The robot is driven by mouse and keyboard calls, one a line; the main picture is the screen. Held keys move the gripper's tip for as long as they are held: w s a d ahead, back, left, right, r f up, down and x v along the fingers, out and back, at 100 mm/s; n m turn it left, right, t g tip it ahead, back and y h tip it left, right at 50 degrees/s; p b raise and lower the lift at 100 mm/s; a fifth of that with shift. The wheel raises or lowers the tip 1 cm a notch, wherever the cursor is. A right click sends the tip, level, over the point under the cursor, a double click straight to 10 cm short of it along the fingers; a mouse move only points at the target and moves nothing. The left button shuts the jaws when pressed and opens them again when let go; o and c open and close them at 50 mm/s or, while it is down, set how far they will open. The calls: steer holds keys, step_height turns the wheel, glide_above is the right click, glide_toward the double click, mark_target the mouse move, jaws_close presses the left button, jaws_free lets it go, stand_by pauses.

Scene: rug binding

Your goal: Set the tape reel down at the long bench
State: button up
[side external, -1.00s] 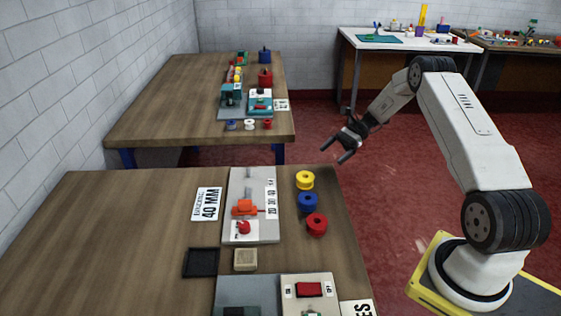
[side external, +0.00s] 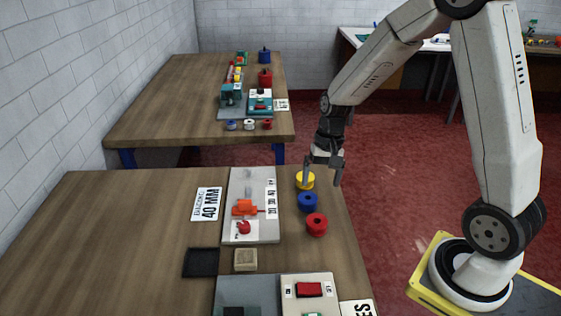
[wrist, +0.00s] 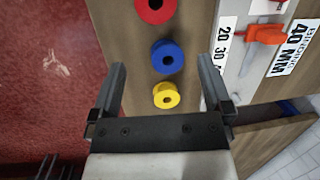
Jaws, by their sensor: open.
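Yellow (side external: 303,184), blue (side external: 308,203) and red (side external: 317,225) tape reels stand in a row along the right edge of the near wooden bench (side external: 110,220). They also show in the wrist view as yellow (wrist: 166,96), blue (wrist: 167,56) and red (wrist: 155,8) discs with dark center holes. My gripper (side external: 322,178) is open and empty, pointing down by the yellow reel and partly covering it. In the wrist view the yellow and blue reels appear between its fingers (wrist: 162,66). I cannot tell its exact height above them.
A grey plate (side external: 255,190) with an orange clamp (side external: 245,208) and a size scale lies left of the reels. A "40 MM" card (side external: 206,204), black tray (side external: 201,263) and beige block (side external: 245,259) are nearby. Another wooden bench (side external: 165,100) stands behind with several small items.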

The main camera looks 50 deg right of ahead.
steer(key=s+a+r+n+t+h, duration=0.2)
steer(key=s+a+n+t, duration=0.1)
steer(key=s+a+n, duration=0.3)
steer(key=shift+s+n+h, duration=0.4)
steer(key=shift+s+n, duration=0.25)
steer(key=shift+n, duration=0.45)
